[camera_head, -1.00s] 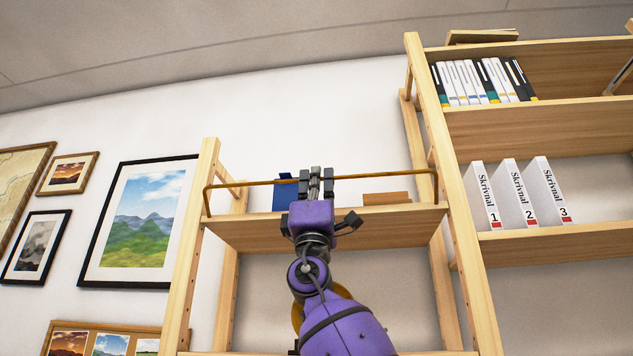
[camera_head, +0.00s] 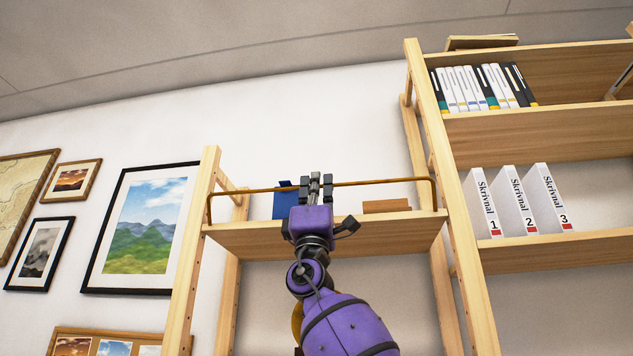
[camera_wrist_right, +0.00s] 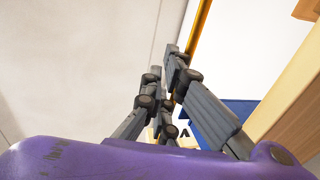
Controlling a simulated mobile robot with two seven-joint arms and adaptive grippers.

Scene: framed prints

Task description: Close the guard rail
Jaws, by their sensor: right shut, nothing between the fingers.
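The guard rail (camera_head: 375,182) is a thin brass-coloured bar with bent ends, running across the front of the upper shelf (camera_head: 380,233) of the low wooden rack. It stands raised above the shelf board. It also shows in the right wrist view (camera_wrist_right: 200,32). My right gripper (camera_head: 315,178) is shut and empty, in front of the rail's middle and hiding that part of it. In the right wrist view its fingers (camera_wrist_right: 170,60) are close beside the rail; I cannot tell whether they touch. My left gripper is not in view.
A blue item (camera_head: 281,203) and a wooden block (camera_head: 386,205) are on the shelf behind the rail. A taller bookcase (camera_head: 540,122) with books and white binders (camera_head: 512,200) stands to the right. Framed pictures (camera_head: 145,228) hang on the left wall.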

